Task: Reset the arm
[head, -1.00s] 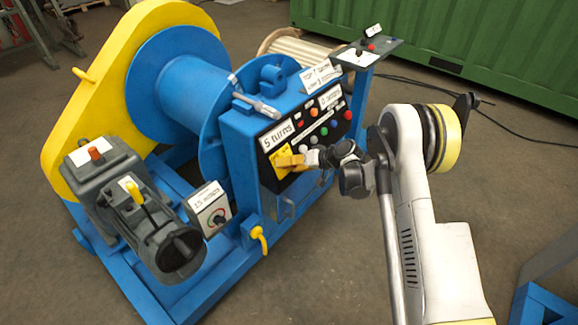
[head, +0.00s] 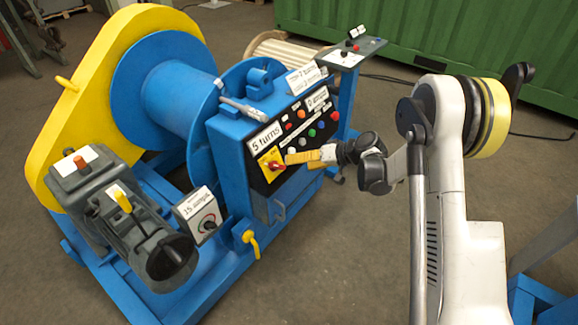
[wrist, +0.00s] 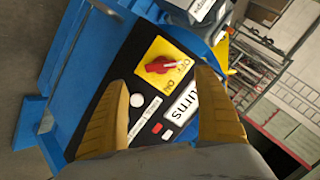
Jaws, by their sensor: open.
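My gripper (head: 300,157) is open and empty, with its yellow fingers in front of the black control panel of the blue winch. In the wrist view its two fingers (wrist: 162,80) stand wide apart on either side of the picture. Between and beyond them is a red rotary switch (wrist: 160,66) on a yellow plate (wrist: 160,48). The switch handle points toward the OFF label. In the head view the red switch (head: 273,165) is just left of the fingertips, and they appear apart from it. My arm reaches in from the right.
The panel has several coloured buttons and a "5 turns" label (head: 265,138). A grey motor (head: 145,225), a dial box (head: 201,214) and a yellow hook (head: 250,241) are at the lower left. A small stand (head: 352,55) is behind the panel. Floor in front is clear.

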